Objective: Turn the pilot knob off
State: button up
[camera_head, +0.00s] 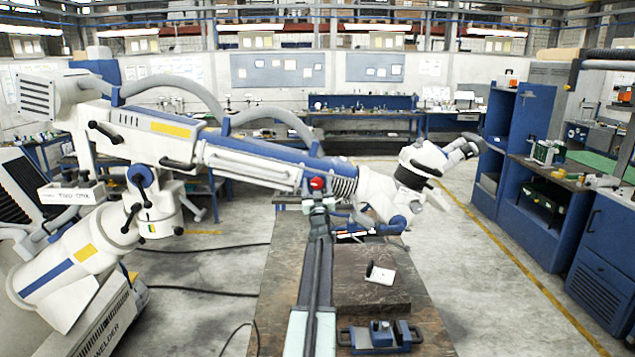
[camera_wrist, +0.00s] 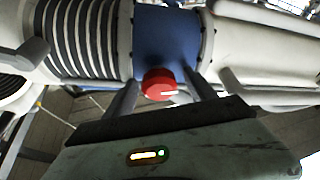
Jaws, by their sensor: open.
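My gripper (camera_wrist: 162,84) is open, with one finger on each side of the knob. I cannot tell whether either finger touches it.
Blue cabinets (camera_head: 540,200) stand to the right, with open floor (camera_head: 480,270) between.

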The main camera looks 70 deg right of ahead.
jog(key=c, duration=1.2)
jog(key=shift+c, duration=0.9)
jog(key=shift+m, duration=0.3)
jog(key=m+g+h, duration=0.1)
jog(key=m+g, duration=0.2)
jog(key=m, duration=0.2)
jog(key=m+g+p, duration=0.1)
jog(key=m, duration=0.2)
jog(key=m+g+p, duration=0.1)
jog(key=m+g, duration=0.1)
jog(key=m, duration=0.1)
jog(key=shift+r+m, duration=0.1)
jog(key=shift+m, duration=0.2)
jog(key=m+g+p, duration=0.1)
jog(key=m, duration=0.2)
jog(key=m+g+y+p, duration=0.1)
jog(key=m+p, duration=0.1)
jog(key=m, duration=0.1)
jog(key=shift+g, duration=0.4)
jog(key=shift+m+g+y+p, duration=0.4)
jog(key=shift+m+y+p, duration=0.55)
jog(key=shift+m, duration=0.95)
jog(key=shift+p, duration=0.3)
